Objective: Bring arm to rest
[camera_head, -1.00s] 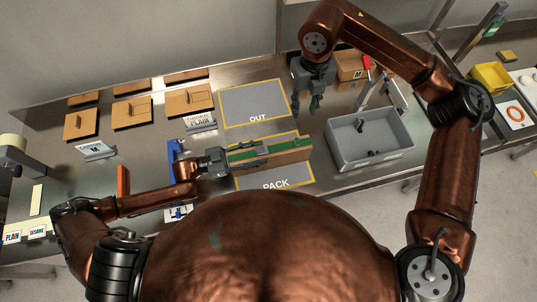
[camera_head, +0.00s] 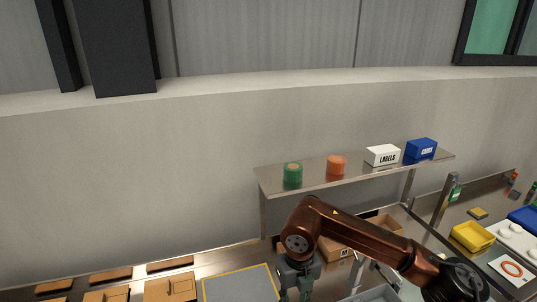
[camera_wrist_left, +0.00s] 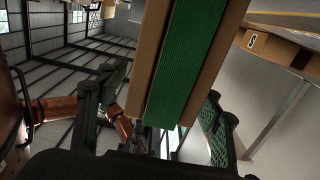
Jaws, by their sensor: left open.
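My right arm comes in from the right in the head view. Its gripper (camera_head: 297,288) hangs down at the bottom edge, beside the grey OUT mat (camera_head: 240,285); its fingertips are cut off or too small to judge. My left arm is outside the head view. In the left wrist view my left gripper (camera_wrist_left: 162,95) is open, with one dark finger at each side. A long brown piece with a green ribbed strip (camera_wrist_left: 185,70) lies between or just beyond the fingers; I cannot tell whether they touch it.
Several flat cardboard boxes (camera_head: 170,289) lie at the lower left. A wall shelf (camera_head: 325,180) carries a green jar (camera_head: 292,174), an orange jar (camera_head: 336,166), a white LABELS box (camera_head: 383,155) and a blue box (camera_head: 421,149). A yellow bin (camera_head: 472,237) stands at the right.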

